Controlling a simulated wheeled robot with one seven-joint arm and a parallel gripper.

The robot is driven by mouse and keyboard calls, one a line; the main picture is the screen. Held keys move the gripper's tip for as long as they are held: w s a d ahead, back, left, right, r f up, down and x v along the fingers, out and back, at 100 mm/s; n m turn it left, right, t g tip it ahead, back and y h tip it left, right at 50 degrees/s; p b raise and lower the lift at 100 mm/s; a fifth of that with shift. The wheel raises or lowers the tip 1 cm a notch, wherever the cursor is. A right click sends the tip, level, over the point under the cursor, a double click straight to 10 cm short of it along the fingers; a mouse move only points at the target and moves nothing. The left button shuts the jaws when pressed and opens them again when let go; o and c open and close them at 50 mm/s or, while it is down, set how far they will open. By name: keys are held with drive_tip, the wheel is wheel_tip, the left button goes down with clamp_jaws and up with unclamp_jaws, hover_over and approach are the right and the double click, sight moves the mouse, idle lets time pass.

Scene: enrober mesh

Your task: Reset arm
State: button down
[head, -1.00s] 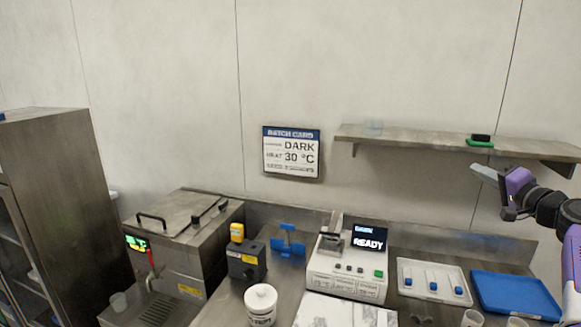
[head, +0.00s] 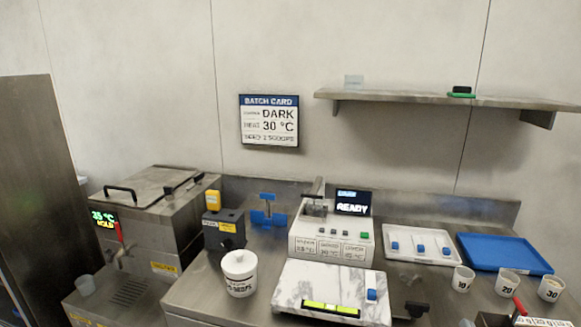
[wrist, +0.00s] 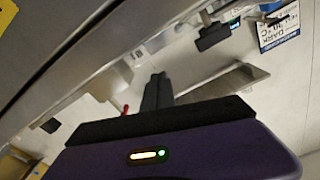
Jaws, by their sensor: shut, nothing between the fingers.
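My gripper (wrist: 157,88) shows in the wrist view as two dark fingers close together beyond the purple wrist body. It is shut and holds nothing. It is raised in the air, apart from the wall and the counter. The wrist view is strongly tilted and shows the batch card (wrist: 277,28) at its upper right. In the head view now, neither my arm nor my gripper is in the picture.
The steel counter holds a heated tank (head: 155,200), a white tub (head: 239,272), a machine reading READY (head: 330,238), a marble slab (head: 300,285), a white tray (head: 405,256), a blue tray (head: 500,240) and several cups. A shelf (head: 400,96) juts from the wall.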

drive_tip(key=s+a+f+n+y+b, duration=0.1)
drive_tip(key=s+a+f+n+b, duration=0.2)
drive_tip(key=s+a, duration=0.45)
drive_tip(key=s+a+f+n+y+b, duration=0.15)
drive_tip(key=s+a+f+b, duration=0.3)
drive_tip(key=s, duration=0.65)
drive_tip(key=s+a+f+n+y+b, duration=0.25)
drive_tip(key=s+a+b, duration=0.3)
drive_tip(key=s, duration=0.35)
drive_tip(key=s+a+f+g+y+b, duration=0.1)
drive_tip(key=s+a+f+g+b, duration=0.25)
drive_tip(key=s+f+b, duration=0.45)
wheel_tip(320, 180, up, 14)
drive_tip(key=s+p, duration=0.2)
drive_tip(key=p, duration=1.5)
drive_tip(key=shift+s+a+r+t, duration=0.15)
drive_tip(key=shift+s+t, duration=0.15)
drive_tip(key=shift+t, duration=0.15)
